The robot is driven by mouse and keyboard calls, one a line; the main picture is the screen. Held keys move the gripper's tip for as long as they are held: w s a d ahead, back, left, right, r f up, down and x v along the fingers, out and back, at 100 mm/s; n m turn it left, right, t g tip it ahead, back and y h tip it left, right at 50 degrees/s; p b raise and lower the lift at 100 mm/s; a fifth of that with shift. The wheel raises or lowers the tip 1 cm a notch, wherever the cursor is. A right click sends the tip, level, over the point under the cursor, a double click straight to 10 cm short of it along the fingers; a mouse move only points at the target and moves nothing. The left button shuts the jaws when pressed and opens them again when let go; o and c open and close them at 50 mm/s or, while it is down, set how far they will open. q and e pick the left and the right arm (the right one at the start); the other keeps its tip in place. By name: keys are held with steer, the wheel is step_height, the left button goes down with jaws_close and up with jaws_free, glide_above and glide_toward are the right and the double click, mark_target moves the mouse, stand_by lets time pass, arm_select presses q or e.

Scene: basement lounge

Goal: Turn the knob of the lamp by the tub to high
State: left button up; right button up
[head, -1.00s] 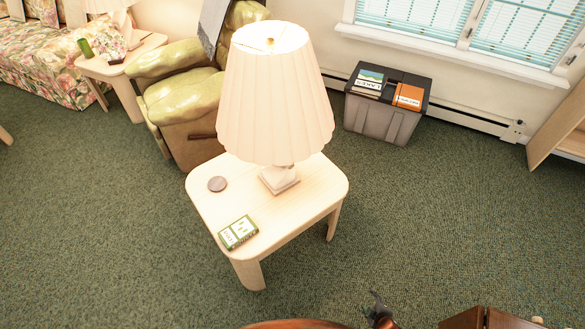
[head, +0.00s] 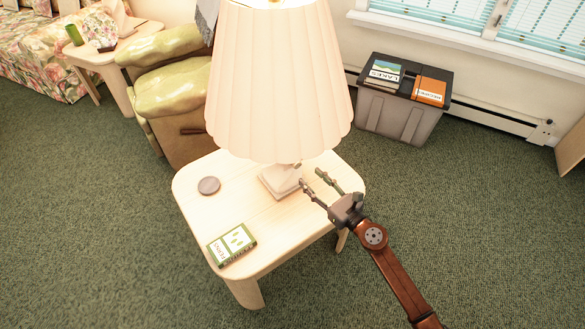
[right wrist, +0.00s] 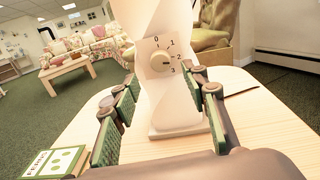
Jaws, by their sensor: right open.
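The lamp (head: 278,90) with a pleated cream shade stands on a light wooden side table (head: 210,225), near the grey tub (head: 385,118). My right gripper (head: 314,178) is at the table's right edge, open and empty, with its fingers pointing at the lamp base (head: 280,180). In the right wrist view, a round cream knob (right wrist: 160,62) sits on the base, ringed by the marks 0, 1, 2 and 3. The knob is ahead, between the spread fingers (right wrist: 163,85), which look apart from it. A small dark mark on the knob seems to face right, between 2 and 3. My left gripper is out of view.
Books lie on the tub's lid. The carpet to the right is clear.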

arm_select(q)
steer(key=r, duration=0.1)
steer(key=b, duration=0.1)
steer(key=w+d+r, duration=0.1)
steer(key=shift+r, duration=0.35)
arm_select(e)
steer(key=x, duration=0.7)
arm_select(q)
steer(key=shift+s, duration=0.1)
arm_select(e)
jaws_close()
